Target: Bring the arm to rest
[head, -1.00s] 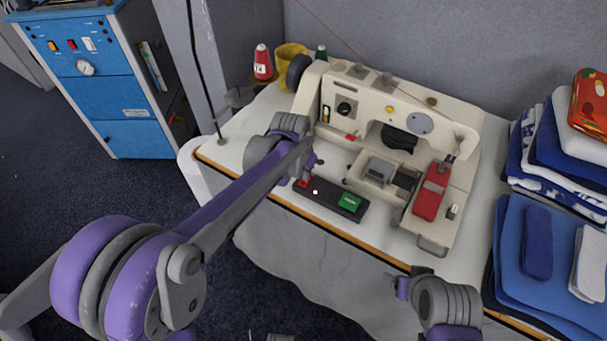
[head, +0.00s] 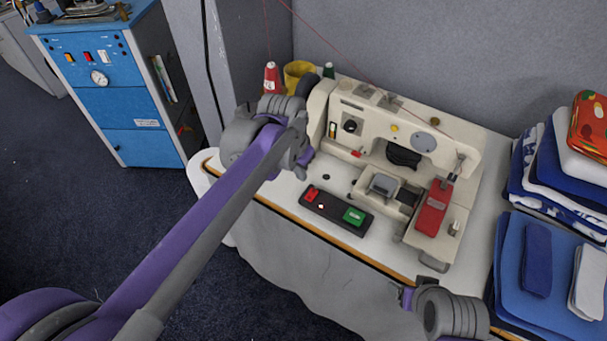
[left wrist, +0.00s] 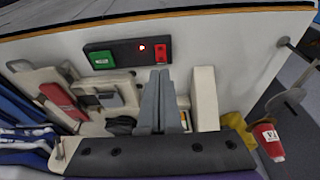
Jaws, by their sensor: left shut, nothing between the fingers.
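My left arm comes in from the lower left in the head view, and its wrist is over the left end of the white table (head: 385,250), beside the sewing machine (head: 375,125). The left gripper shows in the left wrist view (left wrist: 161,78) with its two grey fingers together and nothing between them. In the head view its fingertips are hidden behind the wrist. Part of my right arm shows at the bottom right of the head view; its gripper fingers do not show.
A switch box with red and green buttons (head: 336,211) lies near the table's front edge. Folded blue cloths (head: 537,225) are at right. A blue cabinet (head: 145,147) stands left; dark floor is free between.

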